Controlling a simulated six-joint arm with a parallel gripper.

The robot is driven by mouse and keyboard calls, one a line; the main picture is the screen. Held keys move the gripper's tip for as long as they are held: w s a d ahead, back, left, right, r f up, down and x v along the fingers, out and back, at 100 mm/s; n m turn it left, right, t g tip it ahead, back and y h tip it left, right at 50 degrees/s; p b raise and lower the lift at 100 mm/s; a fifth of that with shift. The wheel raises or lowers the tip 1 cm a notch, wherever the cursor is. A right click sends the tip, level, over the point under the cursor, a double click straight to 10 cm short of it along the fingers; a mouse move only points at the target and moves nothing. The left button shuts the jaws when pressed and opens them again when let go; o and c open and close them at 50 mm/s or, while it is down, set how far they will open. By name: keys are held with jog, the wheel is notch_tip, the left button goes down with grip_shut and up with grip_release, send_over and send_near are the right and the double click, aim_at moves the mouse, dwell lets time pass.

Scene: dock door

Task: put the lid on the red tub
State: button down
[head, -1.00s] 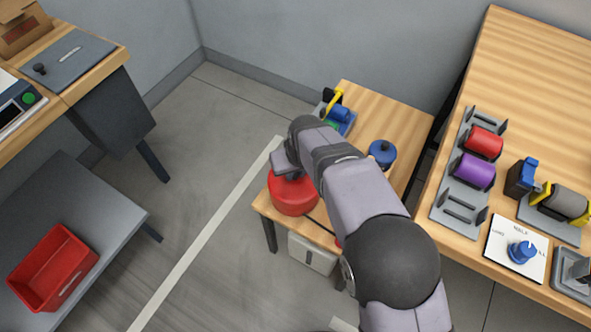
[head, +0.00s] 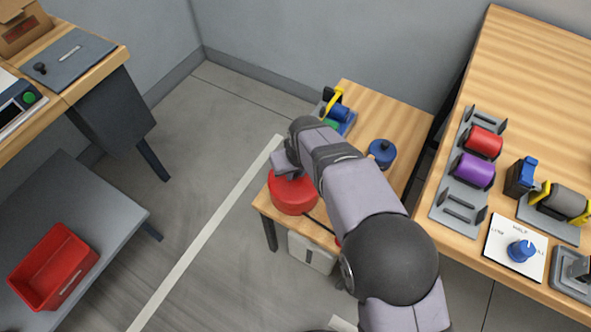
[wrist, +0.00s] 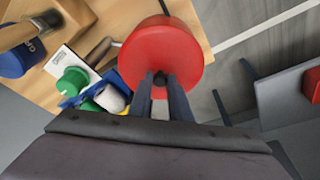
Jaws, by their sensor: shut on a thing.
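My gripper (wrist: 162,92) is shut on the dark knob (wrist: 160,78) of the round red lid (wrist: 152,48) in the wrist view. The red tub (head: 294,204) stands near the left corner of the small wooden table in the head view, with my gripper (head: 286,166) over its far left part. Lid and tub are the same red and overlap, so I cannot tell whether the lid is fully seated or a little above the rim. My wrist hides part of the top.
A blue round container (head: 382,152) stands right of my arm on the small table (head: 385,110). A thin black rod (head: 322,224) lies beside the tub. Floor on the left is free.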

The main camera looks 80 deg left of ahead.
dwell(0.8)
jog(key=c, duration=1.1)
grip_release()
jog(key=shift+r+p, duration=2.95)
jog(key=shift+r, duration=0.55)
grip_shut()
